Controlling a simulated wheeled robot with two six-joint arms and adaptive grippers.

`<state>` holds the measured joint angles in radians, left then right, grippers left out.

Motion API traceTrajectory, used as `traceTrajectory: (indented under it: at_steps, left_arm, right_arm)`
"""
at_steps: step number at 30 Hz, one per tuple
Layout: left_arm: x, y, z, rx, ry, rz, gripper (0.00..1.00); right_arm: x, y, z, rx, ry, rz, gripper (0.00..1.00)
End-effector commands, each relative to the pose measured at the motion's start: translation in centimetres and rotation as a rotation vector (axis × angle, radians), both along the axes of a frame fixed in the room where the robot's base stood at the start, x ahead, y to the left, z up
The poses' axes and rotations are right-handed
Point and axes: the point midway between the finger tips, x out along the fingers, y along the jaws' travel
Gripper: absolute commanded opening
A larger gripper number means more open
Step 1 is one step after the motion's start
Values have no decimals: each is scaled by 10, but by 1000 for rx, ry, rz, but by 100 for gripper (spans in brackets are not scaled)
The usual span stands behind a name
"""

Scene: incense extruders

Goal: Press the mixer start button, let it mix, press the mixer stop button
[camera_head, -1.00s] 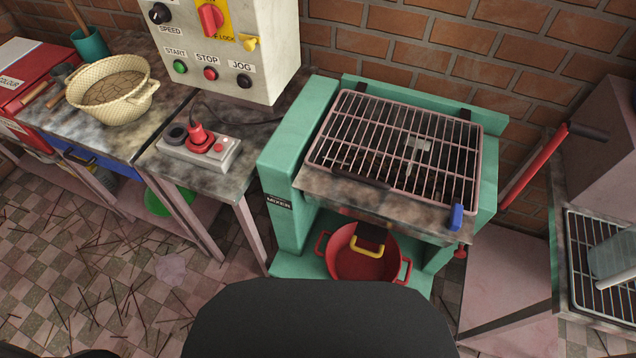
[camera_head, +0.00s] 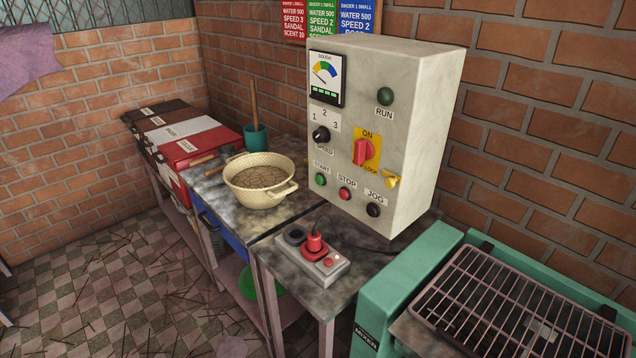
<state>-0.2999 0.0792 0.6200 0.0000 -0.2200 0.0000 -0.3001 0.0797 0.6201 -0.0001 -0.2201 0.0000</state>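The mixer control box (camera_head: 384,130) stands at the back of the table, with its front facing me. The green START button (camera_head: 320,179) is at its lower left. The red STOP button (camera_head: 345,193) is to the right of it, and the black JOG button (camera_head: 373,210) further right. The red rotary switch (camera_head: 363,151) sits on a yellow plate under ON. The green RUN lamp (camera_head: 385,96) looks dark. The speed knob (camera_head: 321,135) is below the dough gauge (camera_head: 325,78). The green mixer (camera_head: 400,280) shows at lower right, its grille (camera_head: 490,300) down. Neither gripper is in view.
Lidded bins (camera_head: 197,143) line the wall. Floor at left is open, with scattered sticks.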

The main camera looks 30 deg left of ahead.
Motion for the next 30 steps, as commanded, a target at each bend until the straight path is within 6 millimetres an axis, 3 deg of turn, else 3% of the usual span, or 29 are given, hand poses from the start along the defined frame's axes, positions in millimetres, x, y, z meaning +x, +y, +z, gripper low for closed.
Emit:
traceTrajectory:
  at_steps: [10, 16, 17, 30]
  left_arm:
    - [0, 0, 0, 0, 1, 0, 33]
    - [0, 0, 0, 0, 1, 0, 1]
    - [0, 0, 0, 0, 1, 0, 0]
    - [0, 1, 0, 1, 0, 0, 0]
  right_arm:
    - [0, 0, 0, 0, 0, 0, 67]
    - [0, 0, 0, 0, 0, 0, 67]
    - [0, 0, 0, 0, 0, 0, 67]
    - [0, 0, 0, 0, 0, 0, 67]
